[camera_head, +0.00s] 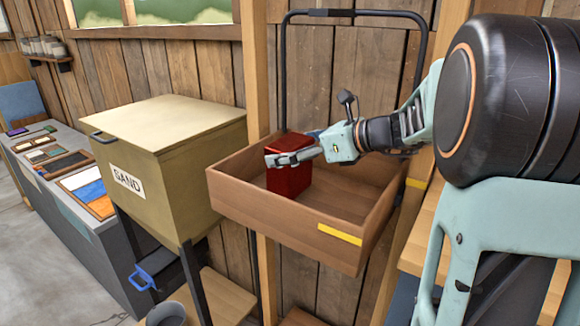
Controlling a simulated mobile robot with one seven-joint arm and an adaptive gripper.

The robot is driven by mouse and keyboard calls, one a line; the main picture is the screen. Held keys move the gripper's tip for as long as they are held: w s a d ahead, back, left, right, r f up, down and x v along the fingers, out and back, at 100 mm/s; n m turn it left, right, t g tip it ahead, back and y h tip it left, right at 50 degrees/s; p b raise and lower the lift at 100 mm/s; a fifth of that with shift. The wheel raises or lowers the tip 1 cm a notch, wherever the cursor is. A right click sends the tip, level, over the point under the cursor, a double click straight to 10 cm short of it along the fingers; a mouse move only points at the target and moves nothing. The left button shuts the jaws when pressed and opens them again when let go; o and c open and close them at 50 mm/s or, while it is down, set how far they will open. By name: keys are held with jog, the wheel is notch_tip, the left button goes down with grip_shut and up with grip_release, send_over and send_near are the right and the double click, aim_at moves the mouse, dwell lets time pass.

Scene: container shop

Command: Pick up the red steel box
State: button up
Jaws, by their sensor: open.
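The red steel box (288,182) stands upright in the left back part of an open wooden tray (285,226). The tray is fixed on a black frame against the plank wall. My gripper (272,158) reaches in from the right, its fingers pointing left at the height of the box's upper part. The fingers cover some of the box's top and front. My gripper is open. Whether the fingers touch the box or are apart from it cannot be told from this view.
A sand bin (173,165) with a pale lid stands just left of the tray. A grey counter (72,215) with sample boards runs along the left. A yellow strip (339,234) marks the tray's front wall. The tray's right part is empty. A bucket (166,314) stands below.

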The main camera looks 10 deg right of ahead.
jog(key=c, duration=1.8)
jog(key=shift+r, duration=0.1)
jog(key=shift+c, duration=0.8)
jog(key=shift+r, duration=0.1)
